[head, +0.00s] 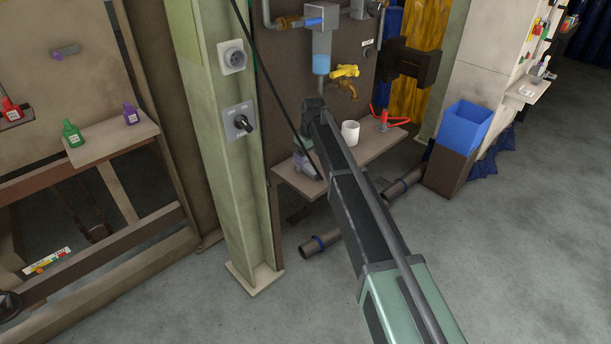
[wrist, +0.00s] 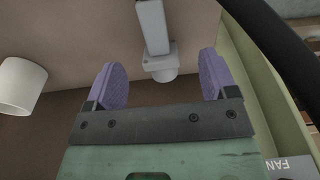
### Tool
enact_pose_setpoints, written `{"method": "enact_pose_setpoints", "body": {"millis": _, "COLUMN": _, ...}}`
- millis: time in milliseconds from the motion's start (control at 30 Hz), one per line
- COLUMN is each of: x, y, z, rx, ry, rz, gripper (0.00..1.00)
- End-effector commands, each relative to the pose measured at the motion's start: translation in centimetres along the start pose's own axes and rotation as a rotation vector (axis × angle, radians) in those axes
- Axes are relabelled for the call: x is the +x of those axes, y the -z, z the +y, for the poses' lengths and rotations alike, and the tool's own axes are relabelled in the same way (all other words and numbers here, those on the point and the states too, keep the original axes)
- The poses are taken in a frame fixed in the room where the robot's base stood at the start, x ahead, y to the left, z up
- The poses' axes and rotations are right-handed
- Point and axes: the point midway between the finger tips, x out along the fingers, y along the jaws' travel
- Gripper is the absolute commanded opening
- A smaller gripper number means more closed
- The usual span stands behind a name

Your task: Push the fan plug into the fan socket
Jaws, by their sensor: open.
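My gripper (wrist: 160,73) is open, its two purple fingers spread apart. In the wrist view, a pale grey piece (wrist: 156,28) with a bar and a rounded end lies in and beyond the gap; I cannot tell whether it is the fan plug. No finger visibly touches it. A plate lettered "FAN" (wrist: 284,166) shows in the wrist view.
A rotary switch (head: 240,122) is below the socket on the green post (head: 210,100). A black cable (head: 266,75) slants down toward my gripper. A white mug (head: 350,132) and a red-handled item (head: 384,117) stand on the shelf (head: 372,150).

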Motion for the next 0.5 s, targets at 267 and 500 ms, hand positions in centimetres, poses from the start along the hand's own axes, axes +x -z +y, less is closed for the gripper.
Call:
{"method": "enact_pose_setpoints", "body": {"millis": 267, "x": 2.6, "y": -0.1, "z": 0.1, "rx": 0.001, "ry": 0.0, "rz": 0.0, "gripper": 0.79}}
{"method": "enact_pose_setpoints", "body": {"millis": 500, "x": 6.1, "y": 0.0, "z": 0.1, "rx": 0.001, "ry": 0.0, "rz": 0.0, "gripper": 0.79}}
